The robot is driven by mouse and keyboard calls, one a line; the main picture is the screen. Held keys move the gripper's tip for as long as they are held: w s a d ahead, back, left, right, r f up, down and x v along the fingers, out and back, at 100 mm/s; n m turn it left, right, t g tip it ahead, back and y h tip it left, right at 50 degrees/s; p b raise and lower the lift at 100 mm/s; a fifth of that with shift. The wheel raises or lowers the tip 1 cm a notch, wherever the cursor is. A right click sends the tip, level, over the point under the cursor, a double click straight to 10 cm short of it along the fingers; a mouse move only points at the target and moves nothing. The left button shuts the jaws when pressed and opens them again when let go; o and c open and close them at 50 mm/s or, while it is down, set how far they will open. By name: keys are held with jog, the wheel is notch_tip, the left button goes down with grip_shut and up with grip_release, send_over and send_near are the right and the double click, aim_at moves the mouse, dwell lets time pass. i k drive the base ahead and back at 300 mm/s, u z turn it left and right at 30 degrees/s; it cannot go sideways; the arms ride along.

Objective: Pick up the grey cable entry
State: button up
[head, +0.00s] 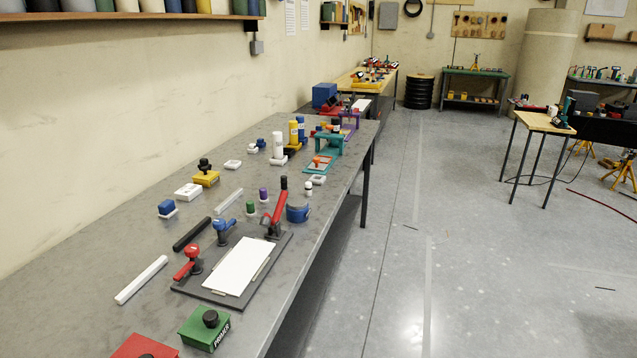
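I cannot tell for sure which item is the grey cable entry. Several small pale housings lie on the long grey workbench (110,270). A pale rectangular piece (188,192) lies near the wall, left of the middle. A smaller pale piece (232,165) lies farther back. Another pale square piece (318,179) lies near the bench's right edge. A small pale upright piece with a dark top (309,188) stands just in front of that one. All are too small to show detail. My gripper is not in view.
A dark clamp board with a white sheet (237,266) and red-handled clamps fills the near bench. Bottles (294,136) and a teal stand (328,143) are farther back.

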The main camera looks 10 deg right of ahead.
aim_at(317, 180)
jog(key=z, duration=4.85)
jog(key=i, duration=0.15)
jog(key=u, duration=2.9)
jog(key=i, duration=3.45)
